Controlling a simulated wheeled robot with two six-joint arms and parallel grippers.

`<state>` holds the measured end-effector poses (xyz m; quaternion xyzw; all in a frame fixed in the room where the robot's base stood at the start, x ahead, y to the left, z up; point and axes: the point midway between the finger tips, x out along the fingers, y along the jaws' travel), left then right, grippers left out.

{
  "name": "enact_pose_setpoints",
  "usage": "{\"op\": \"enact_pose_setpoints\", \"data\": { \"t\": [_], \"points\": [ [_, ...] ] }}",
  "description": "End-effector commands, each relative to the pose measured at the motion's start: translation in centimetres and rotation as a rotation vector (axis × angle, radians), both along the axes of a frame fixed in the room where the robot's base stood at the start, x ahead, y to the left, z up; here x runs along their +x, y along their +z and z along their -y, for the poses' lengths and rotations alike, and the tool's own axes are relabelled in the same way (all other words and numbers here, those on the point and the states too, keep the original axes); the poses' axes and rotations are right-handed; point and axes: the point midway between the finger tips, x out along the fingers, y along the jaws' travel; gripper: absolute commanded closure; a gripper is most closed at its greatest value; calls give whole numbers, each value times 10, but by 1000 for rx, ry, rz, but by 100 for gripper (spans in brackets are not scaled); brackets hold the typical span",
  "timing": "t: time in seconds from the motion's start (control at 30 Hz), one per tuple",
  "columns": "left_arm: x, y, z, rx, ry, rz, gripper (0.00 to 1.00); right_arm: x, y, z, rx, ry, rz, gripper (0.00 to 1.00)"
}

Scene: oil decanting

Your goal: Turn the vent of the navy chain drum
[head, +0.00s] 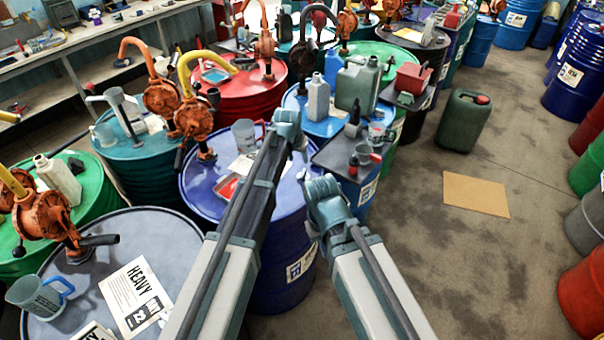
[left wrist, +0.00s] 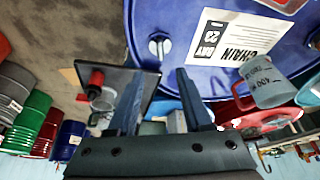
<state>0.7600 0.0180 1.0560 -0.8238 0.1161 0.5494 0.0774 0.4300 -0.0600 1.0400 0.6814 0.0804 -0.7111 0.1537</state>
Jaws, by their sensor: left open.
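The navy chain drum (head: 203,190) stands in the middle of the head view, partly behind my left arm. In the left wrist view its blue lid (left wrist: 165,15) carries a white card (left wrist: 230,42) reading CHAIN. The vent (left wrist: 160,45), a small pale metal fitting, sits near the lid's edge. My left gripper (left wrist: 158,98) is open and empty, its fingers pointing toward the vent and apart from it. In the head view the left gripper (head: 298,144) is over the drum's far right side. My right arm's end (head: 323,195) is beside the drum; its fingers cannot be made out.
A measuring jug (head: 243,133) stands on the navy lid. A dark tray (head: 335,158) with a red-capped bottle is close on the right. Other drums with orange pumps crowd the left and back. Cardboard (head: 476,194) lies on open floor at the right.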

Motion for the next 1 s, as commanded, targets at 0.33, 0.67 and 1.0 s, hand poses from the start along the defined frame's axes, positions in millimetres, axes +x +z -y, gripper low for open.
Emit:
{"op": "enact_pose_setpoints", "data": {
  "t": [0.33, 0.67, 1.0],
  "points": [
    [11, -32, 3, 0, 1, -1, 50, 0, -32, 0, 0, -1, 0, 100],
    [29, -78, 8, 0, 0, -1, 50, 0, -78, 0, 0, -2, 0, 100],
    [47, -121, 13, 0, 1, -1, 50, 0, -121, 0, 0, -2, 0, 100]
  ]
}}
